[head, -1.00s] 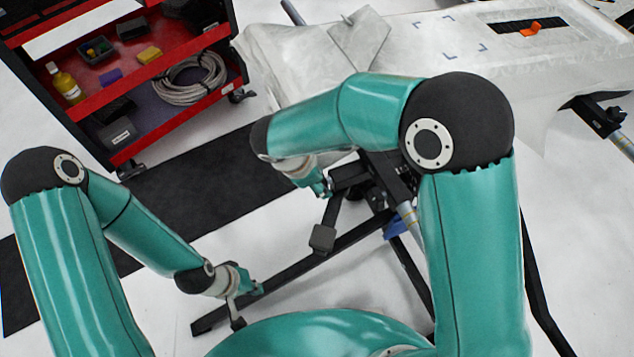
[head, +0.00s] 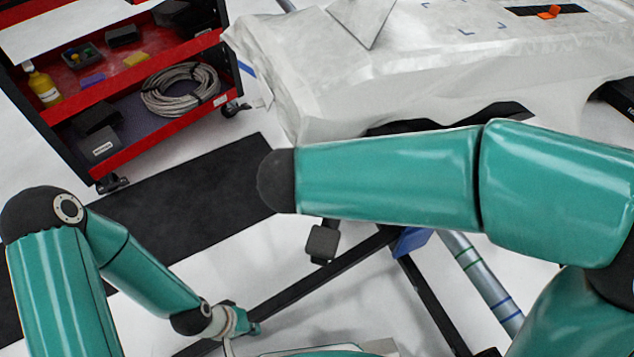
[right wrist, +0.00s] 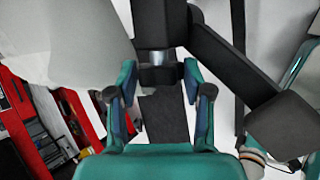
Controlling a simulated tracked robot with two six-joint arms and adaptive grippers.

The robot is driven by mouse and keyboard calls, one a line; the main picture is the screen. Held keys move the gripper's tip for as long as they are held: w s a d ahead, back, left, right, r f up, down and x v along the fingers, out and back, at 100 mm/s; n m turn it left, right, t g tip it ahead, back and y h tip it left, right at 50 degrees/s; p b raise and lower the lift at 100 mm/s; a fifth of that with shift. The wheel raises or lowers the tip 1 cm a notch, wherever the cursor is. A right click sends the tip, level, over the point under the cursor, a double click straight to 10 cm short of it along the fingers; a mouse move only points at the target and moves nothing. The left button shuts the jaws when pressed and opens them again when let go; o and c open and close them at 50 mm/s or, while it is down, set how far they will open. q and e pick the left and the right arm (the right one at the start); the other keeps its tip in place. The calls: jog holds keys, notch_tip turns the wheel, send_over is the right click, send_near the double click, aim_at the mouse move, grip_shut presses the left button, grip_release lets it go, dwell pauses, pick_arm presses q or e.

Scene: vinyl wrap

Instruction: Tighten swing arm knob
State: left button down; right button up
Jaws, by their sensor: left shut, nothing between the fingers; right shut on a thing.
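In the right wrist view, my right gripper (right wrist: 160,88) has its two teal fingers on either side of a short dark knob (right wrist: 158,76) with a silver collar above it. The fingers are shut on this knob, below a black frame bar (right wrist: 158,22). In the head view, my right gripper and the knob are hidden behind my right arm. My left gripper (head: 247,327) is low in the head view, shut and empty, close to a black leg of the stand (head: 320,270).
A white-covered table or panel (head: 300,100) spans the upper right. A red and black tool cart (head: 165,140) with a coiled cable (head: 180,90) stands at upper left. A black pad (head: 325,242) sticks out on the frame. A dark mat (head: 195,200) lies on the white floor.

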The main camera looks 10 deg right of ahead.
jog(key=shift+d, duration=0.1)
jog(key=o, duration=1.2)
jog(key=shift+c, duration=0.2)
jog(key=v, duration=1.2)
